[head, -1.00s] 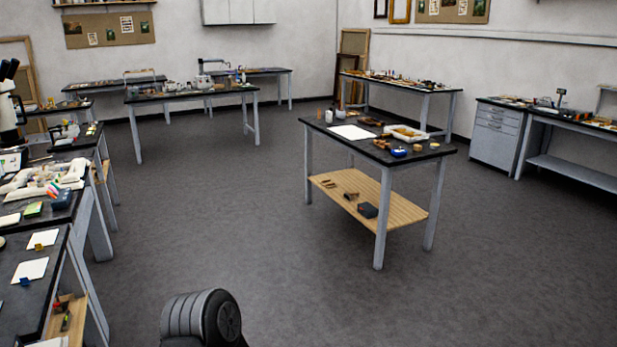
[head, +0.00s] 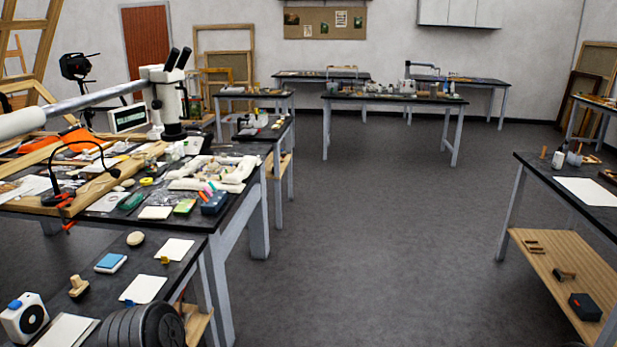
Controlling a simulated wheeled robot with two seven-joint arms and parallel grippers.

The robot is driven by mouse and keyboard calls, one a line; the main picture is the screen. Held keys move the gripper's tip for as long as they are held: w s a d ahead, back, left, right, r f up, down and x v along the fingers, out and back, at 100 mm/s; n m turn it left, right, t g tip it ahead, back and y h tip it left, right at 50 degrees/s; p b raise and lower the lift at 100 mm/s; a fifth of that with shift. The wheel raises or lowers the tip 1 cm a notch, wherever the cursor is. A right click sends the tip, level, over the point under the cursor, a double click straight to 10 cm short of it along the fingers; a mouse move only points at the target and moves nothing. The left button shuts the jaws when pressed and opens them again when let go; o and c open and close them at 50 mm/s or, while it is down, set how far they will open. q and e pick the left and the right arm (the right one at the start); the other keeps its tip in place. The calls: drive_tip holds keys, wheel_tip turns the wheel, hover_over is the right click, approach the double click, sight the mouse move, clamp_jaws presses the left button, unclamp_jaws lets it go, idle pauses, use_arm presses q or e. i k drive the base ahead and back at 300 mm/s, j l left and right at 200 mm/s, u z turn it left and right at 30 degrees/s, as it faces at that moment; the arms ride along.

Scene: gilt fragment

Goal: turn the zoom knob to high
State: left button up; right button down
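A white stereo microscope (head: 167,98) with two dark eyepieces stands at the left, over the far part of a cluttered black-topped bench (head: 238,222). A thick grey and white boom (head: 80,103) runs from the left edge up to it. A zoom knob cannot be made out on its body at this distance. A small display box (head: 127,118) sits just left of the microscope. Neither of my grippers is in view. A black ribbed part of my own arm shows at the bottom edge.
The bench holds a red-and-black clamp lamp (head: 62,196), wooden frame pieces and small items. A table with a wooden lower shelf (head: 566,262) stands at the right. The grey floor (head: 385,240) between them is clear.

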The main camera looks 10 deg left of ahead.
sight(156, 105)
drive_tip(key=i+u, duration=0.15)
drive_tip(key=i, duration=0.45)
drive_tip(key=i+l+u, duration=0.15)
drive_tip(key=i, duration=0.4)
drive_tip(key=i+u, duration=0.1)
drive_tip(key=i, duration=0.5)
drive_tip(key=i+l+u, duration=0.15)
drive_tip(key=i, duration=0.4)
drive_tip(key=i+l+u, duration=0.15)
drive_tip(key=i+u, duration=0.2)
drive_tip(key=i+l+u, duration=0.3)
drive_tip(key=i, duration=0.15)
